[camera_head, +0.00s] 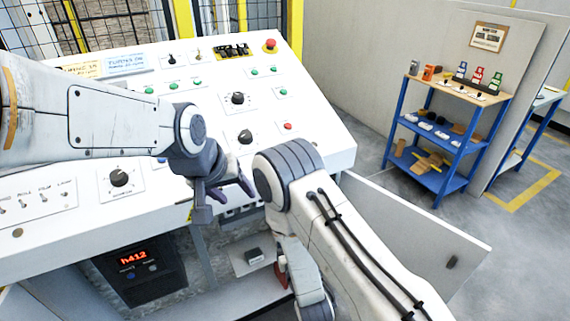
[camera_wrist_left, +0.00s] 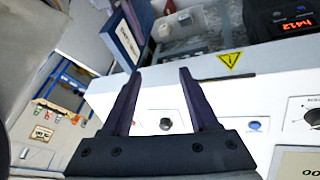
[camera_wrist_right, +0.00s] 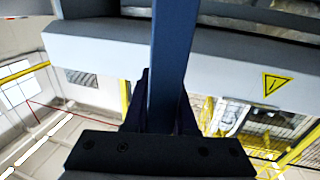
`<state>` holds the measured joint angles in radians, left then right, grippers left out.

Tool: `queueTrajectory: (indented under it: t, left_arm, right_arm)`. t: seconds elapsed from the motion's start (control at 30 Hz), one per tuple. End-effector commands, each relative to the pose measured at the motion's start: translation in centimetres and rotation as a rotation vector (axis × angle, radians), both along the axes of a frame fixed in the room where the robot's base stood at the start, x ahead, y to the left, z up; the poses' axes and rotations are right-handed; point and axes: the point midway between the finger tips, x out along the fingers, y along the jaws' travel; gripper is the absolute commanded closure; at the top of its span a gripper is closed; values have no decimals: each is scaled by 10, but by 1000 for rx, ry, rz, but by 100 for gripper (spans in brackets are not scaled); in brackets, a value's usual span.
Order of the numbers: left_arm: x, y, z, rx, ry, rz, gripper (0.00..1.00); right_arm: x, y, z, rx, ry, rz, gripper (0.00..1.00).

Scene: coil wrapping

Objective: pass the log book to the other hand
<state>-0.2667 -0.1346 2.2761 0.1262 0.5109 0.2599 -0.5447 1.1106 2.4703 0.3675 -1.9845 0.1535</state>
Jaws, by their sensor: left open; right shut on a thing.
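The log book is a thin dark blue thing (camera_wrist_right: 172,60) seen edge-on in the right wrist view, standing between the fingers of my right gripper (camera_wrist_right: 163,88), which is shut on it. My left gripper is open and empty, apart from the book. In the head view my left gripper (camera_head: 228,200) hangs at the console's front edge; the right gripper and most of the book are hidden behind my right arm.
The white sloped console (camera_head: 310,150) with knobs and buttons lies under and behind my left arm. An open white door panel (camera_head: 420,235) juts out right. A blue-framed rack (camera_head: 440,150) stands farther off.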

Motion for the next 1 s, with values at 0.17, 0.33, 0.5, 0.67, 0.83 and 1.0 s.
queueTrajectory:
  t: [0.17,0.33,0.5,0.67,0.83,1.0]
  left_arm:
    - [59,-9,11,-33,100,105,40]
    - [77,-45,8,-4,275,94,40]
    - [80,-77,2,60,445,75,40]
    - [78,-97,-2,116,553,68,40]
    - [75,-106,-3,147,607,68,40]
    - [72,-107,-15,155,619,69,40]
  right_arm:
    - [0,0,0,0,-1,0,100]
    - [0,0,0,0,-2,-1,100]
    - [0,0,0,0,-2,-1,100]
    - [0,0,0,0,-2,-1,100]
    - [0,0,0,0,-2,-1,100]
    - [0,0,0,0,-2,-1,100]
